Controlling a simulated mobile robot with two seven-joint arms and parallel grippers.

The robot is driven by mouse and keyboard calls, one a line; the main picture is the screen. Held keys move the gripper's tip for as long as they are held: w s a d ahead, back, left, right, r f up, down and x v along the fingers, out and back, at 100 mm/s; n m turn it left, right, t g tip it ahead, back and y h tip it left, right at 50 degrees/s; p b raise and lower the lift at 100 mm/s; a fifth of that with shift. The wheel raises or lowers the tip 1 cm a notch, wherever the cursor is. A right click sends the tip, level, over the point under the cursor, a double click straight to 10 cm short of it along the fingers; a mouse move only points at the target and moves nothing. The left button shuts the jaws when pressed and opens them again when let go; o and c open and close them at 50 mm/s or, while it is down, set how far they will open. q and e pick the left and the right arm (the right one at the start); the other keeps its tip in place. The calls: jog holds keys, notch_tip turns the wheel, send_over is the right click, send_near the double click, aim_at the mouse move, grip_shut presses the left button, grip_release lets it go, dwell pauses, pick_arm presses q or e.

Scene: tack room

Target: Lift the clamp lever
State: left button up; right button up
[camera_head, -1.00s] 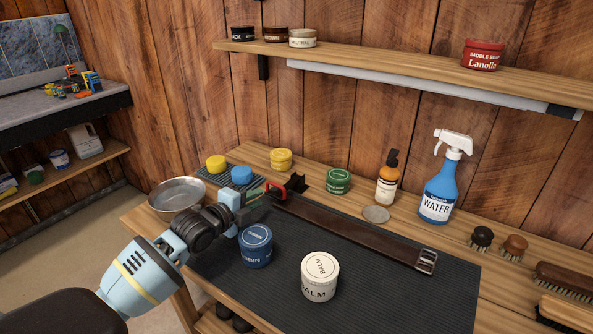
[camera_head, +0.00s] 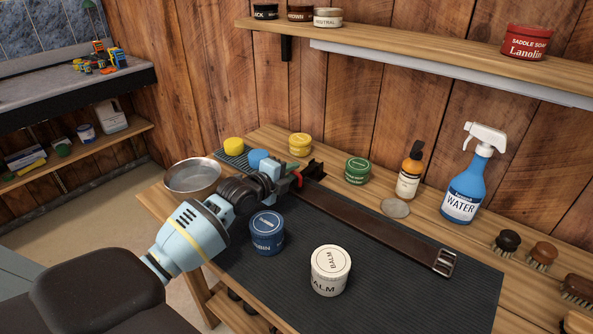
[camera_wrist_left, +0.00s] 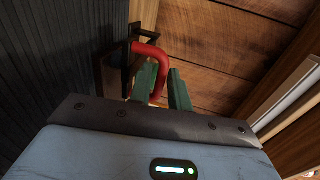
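The red clamp lever (camera_head: 296,180) is part of a dark clamp (camera_head: 313,171) at the left end of a brown leather strap (camera_head: 370,222). My left gripper (camera_head: 286,183) is at the lever, coming from the left, and partly hides it. In the left wrist view the curved red lever (camera_wrist_left: 151,54) rises from the dark clamp bracket (camera_wrist_left: 114,66) and passes between my two green fingers (camera_wrist_left: 163,85). The gap between the fingers is narrow; whether they press on the lever is unclear. My right gripper is not in view.
A blue tin (camera_head: 267,238) stands close below my left wrist, and a white balm jar (camera_head: 330,275) stands on the dark mat (camera_head: 420,300). A metal bowl (camera_head: 192,178) is left of the gripper. A green tin (camera_head: 357,171) stands right of the clamp.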

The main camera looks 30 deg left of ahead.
aim_at(305, 170)
pick_arm(q)
jog(key=shift+x, duration=1.25)
grip_shut()
